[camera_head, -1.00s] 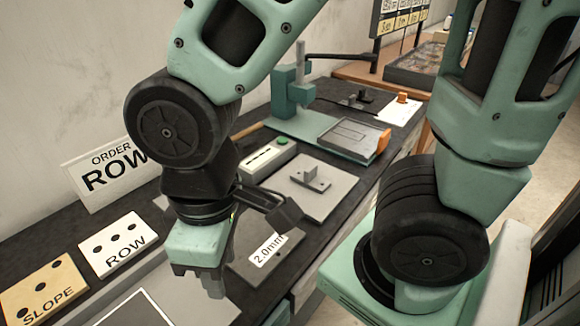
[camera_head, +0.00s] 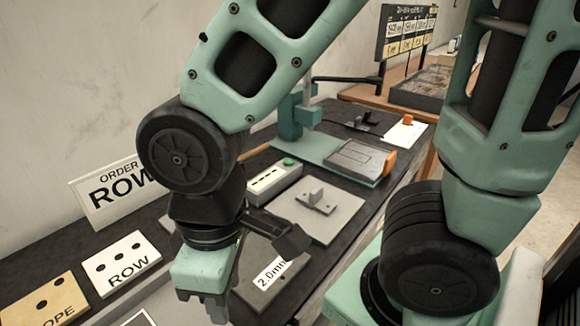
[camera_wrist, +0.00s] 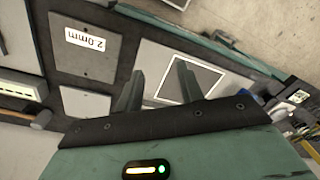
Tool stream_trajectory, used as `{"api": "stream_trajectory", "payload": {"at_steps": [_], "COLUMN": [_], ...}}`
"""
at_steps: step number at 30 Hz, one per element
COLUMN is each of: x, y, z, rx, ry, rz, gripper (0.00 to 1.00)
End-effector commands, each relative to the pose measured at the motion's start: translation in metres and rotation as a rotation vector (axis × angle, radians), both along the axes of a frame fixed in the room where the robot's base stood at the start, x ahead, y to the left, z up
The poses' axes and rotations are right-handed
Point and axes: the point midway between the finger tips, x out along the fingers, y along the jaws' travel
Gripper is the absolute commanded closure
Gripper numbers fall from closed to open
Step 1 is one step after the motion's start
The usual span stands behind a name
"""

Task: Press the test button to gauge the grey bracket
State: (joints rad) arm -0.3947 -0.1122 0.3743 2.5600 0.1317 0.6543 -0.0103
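My gripper (camera_head: 205,308) points down in front of these, at the lower left, apart from bracket and box. In the wrist view my gripper (camera_wrist: 159,68) shows two fingers spread with nothing between them. I cannot make out the bracket there.
A dark plate labelled 2.0mm (camera_head: 258,288) lies right of my gripper. ROW (camera_head: 122,262) and SLOPE (camera_head: 45,308) cards lie at the left, below an ORDER ROW sign (camera_head: 115,195). A teal press-like stand (camera_head: 292,120) and a grey tray (camera_head: 355,158) stand farther back.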

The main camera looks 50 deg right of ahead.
Motion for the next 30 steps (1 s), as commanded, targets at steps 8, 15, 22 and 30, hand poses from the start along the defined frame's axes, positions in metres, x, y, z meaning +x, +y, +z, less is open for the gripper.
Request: {"api": "stream_trajectory", "payload": {"at_steps": [8,15,22,30], "x": [0.0000,0.0000,0.0000,0.0000], "y": [0.0000,0.0000,0.0000,0.0000], "z": [0.0000,0.0000,0.0000,0.0000], "rx": [0.000,0.000,0.000,0.000], "ry": [0.000,0.000,0.000,0.000], "rz": [0.000,0.000,0.000,0.000], "gripper": [0.62,0.68,1.00,1.00]}}
